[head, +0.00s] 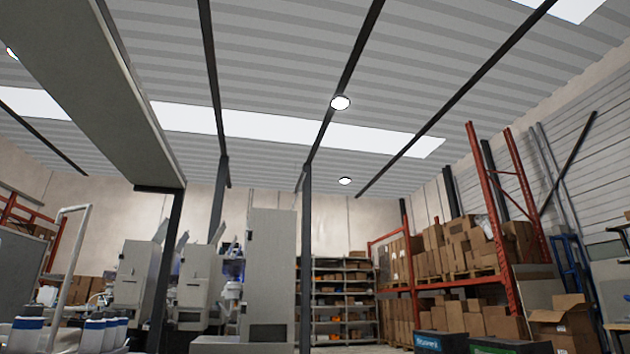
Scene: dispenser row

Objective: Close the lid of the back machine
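A row of light grey machines stands at the lower left of the head view. One machine (133,277) is at the left of the row and another (194,290) is right of it. Thin grey panels that look like raised lids tilt up above them, one panel (161,231) by the left machine and another (218,231) by the second. I cannot tell which machine is the back one. A tall grey cabinet (269,265) hides what is behind it at the right. Neither of my grippers is in view.
Blue and white containers (103,331) and a white tube frame (72,209) are at the lower left. A dark post (166,270) stands before the machines. Shelves (343,285) and a red rack (470,250) with cardboard boxes are at the right. The floor is mostly out of view.

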